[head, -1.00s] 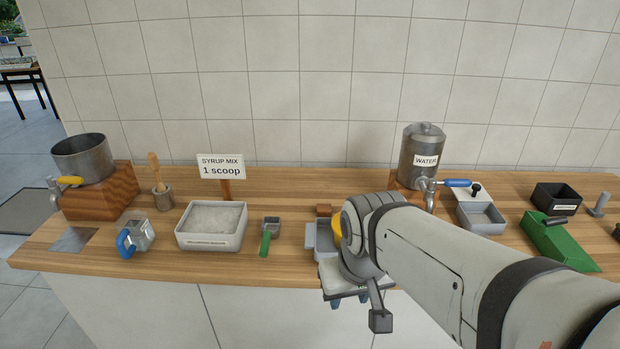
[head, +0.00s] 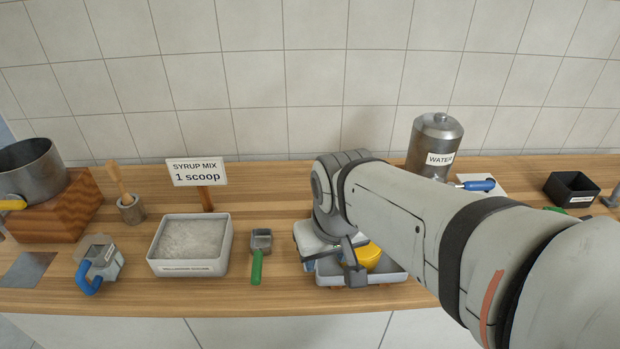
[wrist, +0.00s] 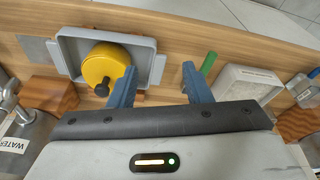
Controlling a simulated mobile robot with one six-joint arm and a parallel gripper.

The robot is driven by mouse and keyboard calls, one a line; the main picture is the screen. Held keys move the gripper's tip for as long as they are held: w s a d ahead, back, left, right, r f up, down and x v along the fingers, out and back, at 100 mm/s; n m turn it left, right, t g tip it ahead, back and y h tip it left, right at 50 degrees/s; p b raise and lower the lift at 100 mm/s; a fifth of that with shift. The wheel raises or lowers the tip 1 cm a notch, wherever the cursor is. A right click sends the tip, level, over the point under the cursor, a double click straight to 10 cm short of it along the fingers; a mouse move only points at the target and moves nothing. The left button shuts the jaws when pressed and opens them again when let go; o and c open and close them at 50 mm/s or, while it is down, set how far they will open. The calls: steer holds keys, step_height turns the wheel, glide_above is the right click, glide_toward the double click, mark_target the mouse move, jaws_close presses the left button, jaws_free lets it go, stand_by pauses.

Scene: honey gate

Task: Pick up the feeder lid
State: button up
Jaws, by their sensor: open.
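The feeder lid (wrist: 98,66) is a round yellow piece with a dark knob. It lies in a shallow grey tray (wrist: 150,62), which has side tabs. In the head view the lid (head: 369,256) shows partly behind my arm, above the front of the tray (head: 350,282). My gripper (wrist: 158,72) is open with its two blue fingers apart and nothing between them. In the wrist view the fingers are beside the lid, one close to its knob side. I cannot tell whether that finger touches it. In the head view my wrist mostly hides the fingers.
A green-handled scoop (head: 259,257) and a white tub of syrup mix (head: 189,246) are left of the tray. The water tank (head: 435,147) stands behind my arm. A blue-handled metal cup (head: 99,263) lies further left.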

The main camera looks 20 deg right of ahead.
steer(key=shift+o, duration=0.6)
steer(key=w+d+n+g+p, duration=0.1)
steer(key=w+d+n+p, duration=0.1)
steer(key=w+d, duration=0.4)
steer(key=shift+w+r+p, duration=0.4)
steer(key=shift+w, duration=0.1)
steer(key=w+d+f, duration=0.1)
steer(key=w+d, duration=0.1)
steer(key=w+d+f+n+g+p, duration=0.1)
steer(key=d, duration=0.2)
steer(key=w+d+f+n+p, duration=0.1)
steer(key=w+d, duration=0.1)
steer(key=shift+w+d+g, duration=0.15)
steer(key=shift+w+g, duration=0.15)
steer(key=shift+d+f, duration=0.1)
steer(key=shift+f, duration=0.3)
steer(key=f+p, duration=0.1)
steer(key=f, duration=0.6)
steer(key=shift+a+f, duration=0.1)
steer(key=shift+a, duration=0.1)
steer(key=shift+s, duration=0.1)
steer(key=c, duration=1.1)
